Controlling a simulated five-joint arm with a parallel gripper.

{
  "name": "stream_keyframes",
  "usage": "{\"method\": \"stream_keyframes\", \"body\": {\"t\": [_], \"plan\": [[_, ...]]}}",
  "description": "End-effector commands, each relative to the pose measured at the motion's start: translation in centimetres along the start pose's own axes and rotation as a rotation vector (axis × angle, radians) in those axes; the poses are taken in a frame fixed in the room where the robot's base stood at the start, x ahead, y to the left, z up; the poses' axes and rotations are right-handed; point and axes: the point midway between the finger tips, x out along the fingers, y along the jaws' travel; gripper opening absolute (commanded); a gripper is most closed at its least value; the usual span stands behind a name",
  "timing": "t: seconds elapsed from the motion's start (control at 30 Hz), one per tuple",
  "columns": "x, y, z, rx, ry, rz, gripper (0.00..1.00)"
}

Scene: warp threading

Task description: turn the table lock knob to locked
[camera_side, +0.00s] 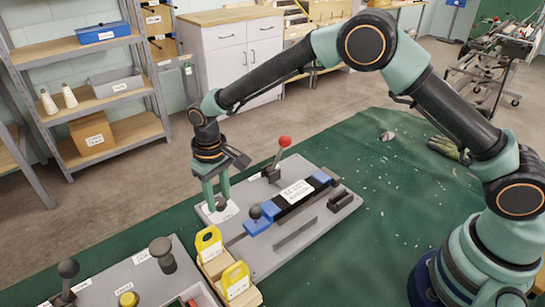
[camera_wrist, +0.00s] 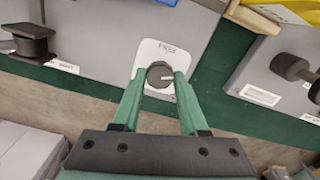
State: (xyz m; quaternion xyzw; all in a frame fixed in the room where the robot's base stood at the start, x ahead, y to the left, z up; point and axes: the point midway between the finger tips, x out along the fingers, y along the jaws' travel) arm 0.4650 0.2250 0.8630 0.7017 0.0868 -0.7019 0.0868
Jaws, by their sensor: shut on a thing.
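The lock knob (camera_wrist: 160,75) is a small dark round knob with a pale pointer mark toward the right. It stands on a white plate (camera_wrist: 148,50) whose readable label looks like "FREE"; a locked label does not show. In the side view the knob (camera_side: 221,203) is at the left corner of the grey fixture plate (camera_side: 290,240). My gripper (camera_wrist: 157,78) points down with its two green fingers closed on either side of the knob. In the side view my gripper (camera_side: 219,200) partly covers the knob and its plate.
A red-tipped lever (camera_side: 284,142) stands behind the knob. A blue clamp slide (camera_side: 258,222) with a black ball handle is to its right. Yellow-handled blocks (camera_side: 209,243) sit in front, beside another grey panel (camera_side: 135,280). Green cloth (camera_side: 380,230) is mostly clear at right.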

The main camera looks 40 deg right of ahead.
Motion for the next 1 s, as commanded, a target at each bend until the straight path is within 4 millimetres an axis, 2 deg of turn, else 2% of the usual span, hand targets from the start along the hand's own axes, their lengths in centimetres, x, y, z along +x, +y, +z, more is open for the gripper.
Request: {"method": "stream_keyframes", "body": {"t": [0.2,0.5,1.0], "plan": [[-0.15,-0.01,0.0,0.186,0.0,0.0,0.0],[-0.17,-0.01,-0.01,0.371,0.0,0.0,0.0],[-0.19,0.0,-0.02,0.461,0.0,0.0,0.0]]}}
